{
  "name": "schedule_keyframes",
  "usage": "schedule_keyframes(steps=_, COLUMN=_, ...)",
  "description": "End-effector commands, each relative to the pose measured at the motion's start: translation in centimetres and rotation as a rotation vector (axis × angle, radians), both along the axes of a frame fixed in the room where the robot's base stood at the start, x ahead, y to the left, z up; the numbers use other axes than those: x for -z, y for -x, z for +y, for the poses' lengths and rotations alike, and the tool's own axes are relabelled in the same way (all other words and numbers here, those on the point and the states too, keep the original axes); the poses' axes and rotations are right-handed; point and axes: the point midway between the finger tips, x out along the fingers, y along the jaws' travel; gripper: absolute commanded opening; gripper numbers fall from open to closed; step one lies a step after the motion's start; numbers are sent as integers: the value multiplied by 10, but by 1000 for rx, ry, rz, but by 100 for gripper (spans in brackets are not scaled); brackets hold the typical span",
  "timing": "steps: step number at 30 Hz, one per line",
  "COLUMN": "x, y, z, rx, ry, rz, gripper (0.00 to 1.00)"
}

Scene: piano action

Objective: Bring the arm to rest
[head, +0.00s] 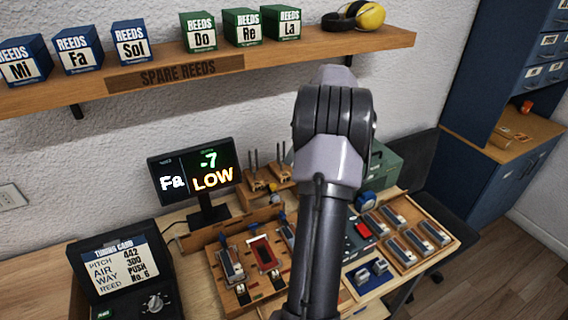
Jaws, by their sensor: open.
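My arm (318,240) rises from the bottom middle of the head view. Its dark link leads up to a grey and black joint (333,125) just below the shelf. The joint stands in front of the wall and hides part of the bench behind it. My gripper does not show in this view, so its fingers and anything between them cannot be seen.
The bench holds a wooden board (248,291) with reed parts, a tray of several metal parts (425,235), a monitor (196,180) reading "Fa -7 LOW" and a tuning card box (124,276). A shelf (300,50) with reed boxes runs above. A blue cabinet (490,175) stands right.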

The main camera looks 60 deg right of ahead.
Motion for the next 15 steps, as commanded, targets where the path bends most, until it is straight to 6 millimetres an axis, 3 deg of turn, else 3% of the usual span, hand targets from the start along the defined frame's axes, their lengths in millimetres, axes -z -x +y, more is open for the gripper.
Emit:
schedule_keyframes(steps=4, x=-20, y=8, z=-2, rx=2, ry=1, rz=0, gripper=43)
schedule_keyframes(steps=15, x=-22, y=9, z=-1, rx=0, ry=0, rz=0, gripper=43)
